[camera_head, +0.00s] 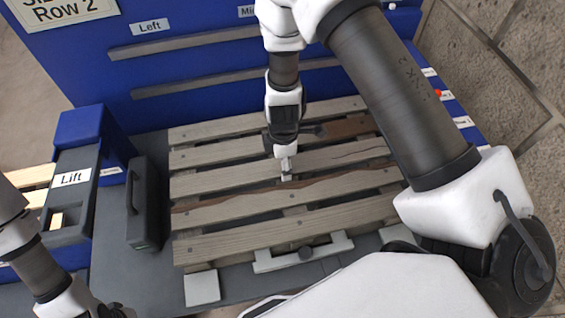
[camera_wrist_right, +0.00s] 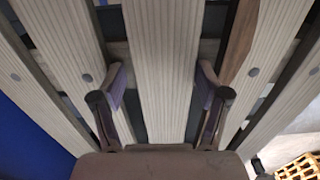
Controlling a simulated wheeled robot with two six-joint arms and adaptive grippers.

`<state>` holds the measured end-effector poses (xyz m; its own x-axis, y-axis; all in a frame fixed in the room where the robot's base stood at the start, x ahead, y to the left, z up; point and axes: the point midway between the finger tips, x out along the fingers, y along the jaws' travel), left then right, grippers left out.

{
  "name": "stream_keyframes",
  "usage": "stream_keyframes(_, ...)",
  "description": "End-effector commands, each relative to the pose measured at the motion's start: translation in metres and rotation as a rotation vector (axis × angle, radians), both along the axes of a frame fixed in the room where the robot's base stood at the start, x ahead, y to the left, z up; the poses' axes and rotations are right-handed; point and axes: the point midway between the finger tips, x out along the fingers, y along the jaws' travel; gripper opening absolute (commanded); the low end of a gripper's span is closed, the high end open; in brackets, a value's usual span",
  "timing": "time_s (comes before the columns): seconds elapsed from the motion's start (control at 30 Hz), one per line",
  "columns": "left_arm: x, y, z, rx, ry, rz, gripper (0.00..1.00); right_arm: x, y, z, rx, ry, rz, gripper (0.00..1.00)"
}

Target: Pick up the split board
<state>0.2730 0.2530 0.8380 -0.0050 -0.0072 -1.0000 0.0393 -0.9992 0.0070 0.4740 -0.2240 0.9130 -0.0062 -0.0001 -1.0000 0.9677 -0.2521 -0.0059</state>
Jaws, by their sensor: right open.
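A wooden pallet of several pale boards lies on the dark bench. The split board (camera_head: 335,157) looks to be the middle one, with a thin dark crack line towards its right end. My right gripper (camera_head: 285,170) is above it, about mid-length. In the right wrist view, its open fingers (camera_wrist_right: 160,95) stand on either side of a pale board (camera_wrist_right: 160,45), with a gap on each side. The crack does not show in that view. My left gripper is only partly in view at the lower left edge of the head view; its fingers are cut off.
The neighbouring near board (camera_head: 230,208) has a brown wavy edge; the far one has a brown right end (camera_head: 348,127). A blue cabinet (camera_head: 190,75) stands behind. A dark block with a handle (camera_head: 146,205) and a box marked Lift (camera_head: 72,179) are left.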

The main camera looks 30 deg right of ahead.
Motion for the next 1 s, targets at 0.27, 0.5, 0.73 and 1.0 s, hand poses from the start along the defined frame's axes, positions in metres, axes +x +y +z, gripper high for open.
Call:
stream_keyframes(0.27,0.000,0.000,0.000,0.000,0.001,0.000,0.00,0.000,0.000,0.000,0.000,0.000,0.000,0.16)
stream_keyframes(0.5,0.000,0.000,0.000,0.000,0.001,0.000,0.00,0.000,0.000,0.001,0.000,-0.001,0.000,0.16)
stream_keyframes(0.73,0.000,0.000,0.008,0.000,0.001,0.000,0.00,0.001,0.000,0.010,0.000,-0.001,0.000,0.16)
stream_keyframes(1.0,0.000,0.000,0.028,0.000,0.001,0.000,0.00,0.004,-0.001,0.034,0.000,-0.002,-0.007,0.16)
